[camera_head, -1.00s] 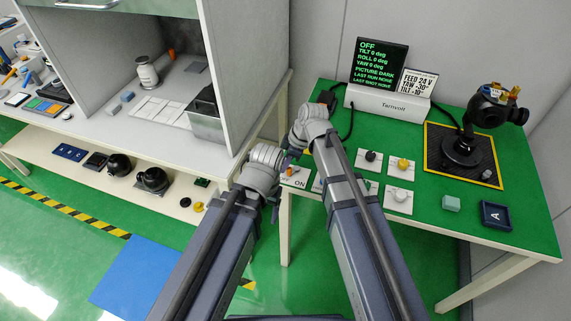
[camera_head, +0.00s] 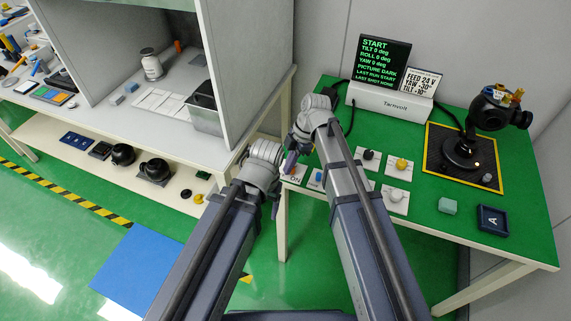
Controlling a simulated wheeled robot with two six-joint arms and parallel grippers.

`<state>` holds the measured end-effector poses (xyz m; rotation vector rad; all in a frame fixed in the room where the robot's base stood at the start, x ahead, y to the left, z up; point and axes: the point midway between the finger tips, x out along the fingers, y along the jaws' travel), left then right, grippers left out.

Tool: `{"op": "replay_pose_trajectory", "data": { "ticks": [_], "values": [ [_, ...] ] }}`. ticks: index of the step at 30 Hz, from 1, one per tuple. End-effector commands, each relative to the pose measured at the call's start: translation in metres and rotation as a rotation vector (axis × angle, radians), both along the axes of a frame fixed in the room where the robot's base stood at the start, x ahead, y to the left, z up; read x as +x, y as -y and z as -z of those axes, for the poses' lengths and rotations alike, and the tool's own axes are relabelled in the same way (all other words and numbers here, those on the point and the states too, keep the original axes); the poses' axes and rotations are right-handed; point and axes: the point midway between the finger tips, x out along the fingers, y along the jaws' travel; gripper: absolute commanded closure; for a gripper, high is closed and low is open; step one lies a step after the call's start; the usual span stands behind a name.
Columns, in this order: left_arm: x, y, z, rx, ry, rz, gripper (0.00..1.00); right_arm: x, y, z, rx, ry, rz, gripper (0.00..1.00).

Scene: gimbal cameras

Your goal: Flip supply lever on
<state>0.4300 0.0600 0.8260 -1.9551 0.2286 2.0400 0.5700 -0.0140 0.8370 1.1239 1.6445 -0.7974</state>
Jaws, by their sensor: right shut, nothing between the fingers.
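The supply lever's white plate (camera_head: 297,180), marked ON, is at the left edge of the green table. The lever itself is hidden behind my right gripper (camera_head: 291,164), which is shut and empty, fingers pointing down over the plate. I cannot tell whether they touch the lever. The display (camera_head: 384,62) reads START in green, with tilt, roll and yaw at 0 deg and picture dark. My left gripper (camera_head: 274,208) hangs left of the table edge, apart from the plate; its fingers are too small and hidden to tell open or shut.
Plates with a black knob (camera_head: 369,155), a yellow knob (camera_head: 401,164) and a white knob (camera_head: 397,195) sit right of my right arm. The gimbal camera (camera_head: 490,110) stands on a yellow-edged black mat (camera_head: 431,172). A white bench (camera_head: 235,150) stands at left.

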Motion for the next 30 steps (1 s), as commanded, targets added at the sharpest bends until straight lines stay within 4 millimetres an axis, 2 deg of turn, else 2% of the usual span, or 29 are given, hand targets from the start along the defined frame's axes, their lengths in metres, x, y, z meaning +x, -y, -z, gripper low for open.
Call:
{"op": "replay_pose_trajectory", "data": {
  "ticks": [12, 24, 30],
  "values": [
    [0.000, 0.000, 0.000, 0.000, 0.000, 0.000, 0.28, 0.000, 0.004, 0.000, -0.001, 0.000, 0.003, 1.00],
    [0.000, 0.000, 0.000, 0.000, 0.000, 0.000, 0.28, 0.014, -0.002, 0.000, 0.000, 0.000, 0.003, 1.00],
    [0.000, 0.000, 0.000, 0.000, 0.000, 0.000, 0.28, 0.014, -0.002, 0.000, 0.000, 0.000, 0.003, 1.00]
  ]
}}
